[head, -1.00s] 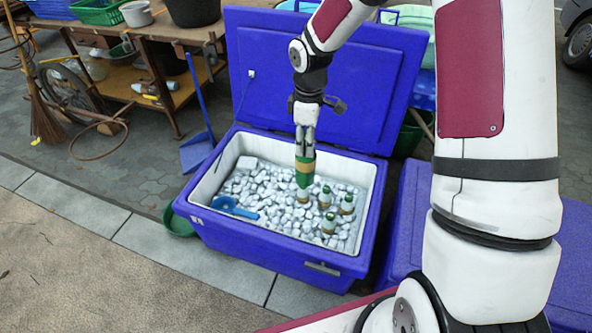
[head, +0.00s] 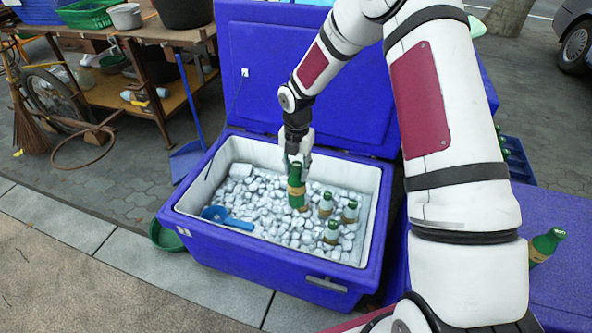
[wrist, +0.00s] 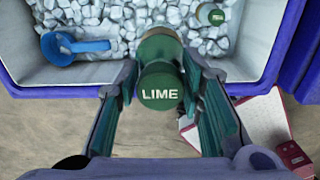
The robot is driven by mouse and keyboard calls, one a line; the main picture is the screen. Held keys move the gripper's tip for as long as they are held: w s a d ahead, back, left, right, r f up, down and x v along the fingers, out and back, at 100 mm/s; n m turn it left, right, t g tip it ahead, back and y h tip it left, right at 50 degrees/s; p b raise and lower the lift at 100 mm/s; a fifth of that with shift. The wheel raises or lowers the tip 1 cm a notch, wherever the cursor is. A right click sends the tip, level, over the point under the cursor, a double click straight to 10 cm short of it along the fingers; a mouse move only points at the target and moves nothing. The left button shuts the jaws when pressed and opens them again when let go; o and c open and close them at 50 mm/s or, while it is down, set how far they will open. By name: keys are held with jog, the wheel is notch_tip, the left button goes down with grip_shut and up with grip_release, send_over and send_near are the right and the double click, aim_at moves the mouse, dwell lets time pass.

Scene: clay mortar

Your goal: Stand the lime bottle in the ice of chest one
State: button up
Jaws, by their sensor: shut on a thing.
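The open blue chest (head: 270,262) holds pale ice (head: 250,200). My gripper (head: 297,163) is over the ice, shut on the lime bottle (head: 296,192), a green bottle with a tan label. The bottle is about upright, with its lower end at the ice; I cannot tell how deep it sits or whether it touches. In the wrist view, its green cap (wrist: 159,88) reads LIME between my fingers. No chest number is readable.
A blue scoop (head: 225,216) lies on the ice at left. The raised lid (head: 300,85) stands behind. Another blue chest (head: 560,215) at right has a green bottle (head: 545,245) on top. A cluttered workbench (head: 150,90) stands at left. Open ice lies left of the held bottle.

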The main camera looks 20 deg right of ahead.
notch_tip(320, 180, down, 26)
jog(key=b, duration=1.7)
jog(key=shift+r+b, duration=0.2)
jog(key=shift+b, duration=0.15)
jog(key=shift+f, duration=0.5)
dwell(0.6)
jog(key=o, duration=1.2)
jog(key=shift+o, duration=0.5)
jog(key=o, duration=0.4)
